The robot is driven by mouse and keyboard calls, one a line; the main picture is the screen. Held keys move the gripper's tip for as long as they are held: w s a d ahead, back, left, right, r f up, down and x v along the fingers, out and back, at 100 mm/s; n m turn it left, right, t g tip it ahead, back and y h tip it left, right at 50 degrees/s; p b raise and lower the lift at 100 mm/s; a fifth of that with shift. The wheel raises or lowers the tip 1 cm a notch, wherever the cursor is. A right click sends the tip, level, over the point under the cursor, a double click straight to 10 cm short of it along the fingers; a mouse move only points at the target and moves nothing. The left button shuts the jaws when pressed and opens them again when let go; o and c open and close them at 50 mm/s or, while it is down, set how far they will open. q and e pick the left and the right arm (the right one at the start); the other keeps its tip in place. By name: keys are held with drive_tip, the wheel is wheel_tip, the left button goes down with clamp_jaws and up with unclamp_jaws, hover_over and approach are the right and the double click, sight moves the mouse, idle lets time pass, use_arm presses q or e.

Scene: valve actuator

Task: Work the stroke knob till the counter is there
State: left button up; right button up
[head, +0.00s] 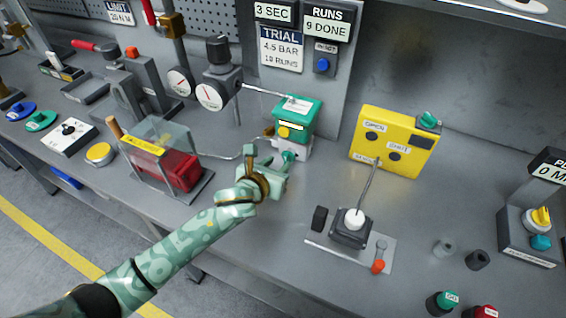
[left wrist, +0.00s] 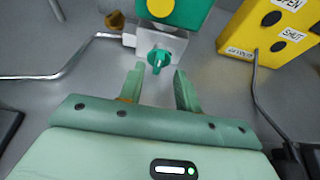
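The green stroke knob (head: 288,156) is on the pale lower front of a green-topped actuator (head: 297,112) with a yellow button. It also shows in the left wrist view (left wrist: 158,59). My left gripper (head: 268,157) is in front of the knob. In the left wrist view its two fingers (left wrist: 158,72) are apart, with the knob seen between and just beyond their tips. I see no grip on the knob. The counter (head: 327,22) on the back panel reads "RUNS 9 DONE". The trial card (head: 282,48) reads 4.5 BAR, 10 RUNS. My right gripper is out of view.
A yellow OPEN/SHUT box (head: 393,140) stands right of the actuator. A black switch with a white cap (head: 354,222) is in front of it. A clear-covered red part (head: 178,172) stands left of my gripper. A blue button (head: 322,65) is below the counter.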

sight(285, 157)
use_arm(q)
drive_tip(key=b+x, duration=0.1)
drive_tip(key=x, duration=0.3)
drive_tip(key=shift+w+d+f, duration=0.1)
drive_tip(key=shift+w, duration=0.1)
clamp_jaws()
